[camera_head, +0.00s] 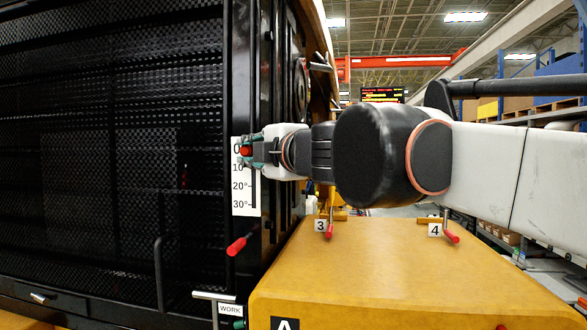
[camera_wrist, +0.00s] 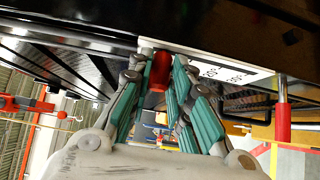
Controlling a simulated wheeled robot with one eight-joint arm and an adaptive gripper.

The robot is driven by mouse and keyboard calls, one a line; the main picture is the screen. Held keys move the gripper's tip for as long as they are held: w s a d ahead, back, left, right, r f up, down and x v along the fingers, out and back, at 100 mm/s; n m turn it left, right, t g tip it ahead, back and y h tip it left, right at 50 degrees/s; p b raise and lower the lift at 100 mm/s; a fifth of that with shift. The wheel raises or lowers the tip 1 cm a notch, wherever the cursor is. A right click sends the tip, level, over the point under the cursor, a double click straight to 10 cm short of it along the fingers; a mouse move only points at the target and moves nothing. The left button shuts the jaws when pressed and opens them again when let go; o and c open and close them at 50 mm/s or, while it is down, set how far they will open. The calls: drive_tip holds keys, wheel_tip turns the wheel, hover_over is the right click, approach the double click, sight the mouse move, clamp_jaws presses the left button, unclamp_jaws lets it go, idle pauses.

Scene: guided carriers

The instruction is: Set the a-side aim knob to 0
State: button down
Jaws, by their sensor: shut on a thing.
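The red aim knob (camera_head: 246,151) stands at the white scale plate (camera_head: 241,205) on the edge of the black panel. The plate reads 0, 10, 20 and 30 degrees from top to bottom. The knob sits level with the 0 mark, as near as I can tell. My gripper (camera_head: 248,150) comes in from the right with its teal fingers around the knob. In the wrist view the red knob (camera_wrist: 160,70) is between the teal finger pads, and the scale plate (camera_wrist: 225,72) shows beyond them. The fingers are shut on the knob and partly hide it.
A red-tipped lever (camera_head: 237,245) sticks out below the plate. A WORK label (camera_head: 230,309) is lower down. The yellow carrier body (camera_head: 400,270), marked A, lies below my arm, with red-tipped levers at labels 3 (camera_head: 321,226) and 4 (camera_head: 435,230).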

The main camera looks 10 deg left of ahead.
drive_tip(key=shift+r, duration=0.55)
drive_tip(key=shift+w, duration=0.1)
drive_tip(key=c, duration=1.5)
unclamp_jaws()
drive_tip(key=shift+r, duration=0.1)
drive_tip(key=shift+o, duration=0.2)
drive_tip(key=shift+s+d+f, duration=0.2)
drive_tip(key=shift+s+d, duration=0.15)
drive_tip(key=shift+s, duration=0.05)
drive_tip(key=v, duration=1.1)
